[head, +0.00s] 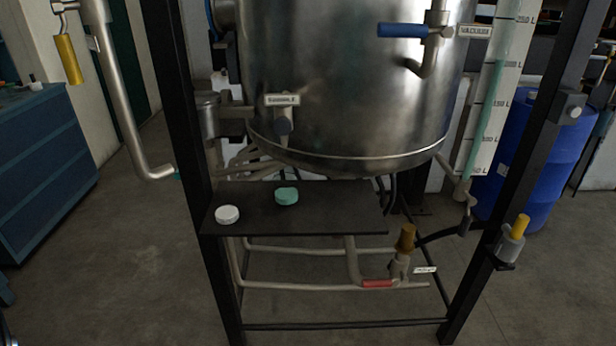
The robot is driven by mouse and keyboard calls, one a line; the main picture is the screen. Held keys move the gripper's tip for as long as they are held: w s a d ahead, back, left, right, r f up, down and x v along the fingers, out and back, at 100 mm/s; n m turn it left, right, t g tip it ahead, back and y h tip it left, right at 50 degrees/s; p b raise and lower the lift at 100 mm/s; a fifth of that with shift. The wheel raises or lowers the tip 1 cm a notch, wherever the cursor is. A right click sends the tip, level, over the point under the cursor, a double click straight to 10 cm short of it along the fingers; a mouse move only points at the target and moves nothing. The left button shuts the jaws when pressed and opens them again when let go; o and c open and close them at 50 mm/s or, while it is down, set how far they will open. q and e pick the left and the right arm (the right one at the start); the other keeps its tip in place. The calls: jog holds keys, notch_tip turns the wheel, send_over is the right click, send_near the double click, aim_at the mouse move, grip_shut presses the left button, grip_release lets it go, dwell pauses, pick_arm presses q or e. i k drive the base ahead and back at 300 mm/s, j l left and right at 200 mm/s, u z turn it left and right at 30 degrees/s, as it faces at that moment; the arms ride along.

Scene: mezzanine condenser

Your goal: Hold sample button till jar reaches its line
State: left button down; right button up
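A small label (282,100), its lettering blurred but possibly reading "SAMPLE", sits low on the front of the steel tank (345,70). Below, a dark shelf (330,221) carries a small teal object (287,195) nearly under that fitting. I cannot tell whether it is the jar or liquid in a clear jar, and I see no line on it. A white round cap-like disc (228,214) lies at the shelf's left front. Neither gripper is in view.
Black frame posts (182,110) stand either side of the tank. A blue-handled valve (402,30), a sight gauge (497,90) and a yellow-topped fitting (514,238) are at right. Red-handled piping (378,283) runs below the shelf. A blue cabinet (45,160) stands left.

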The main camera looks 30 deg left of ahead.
aim_at(282, 126)
jog(key=i+l, duration=1.1)
jog(key=l, duration=0.15)
jog(key=u, duration=1.2)
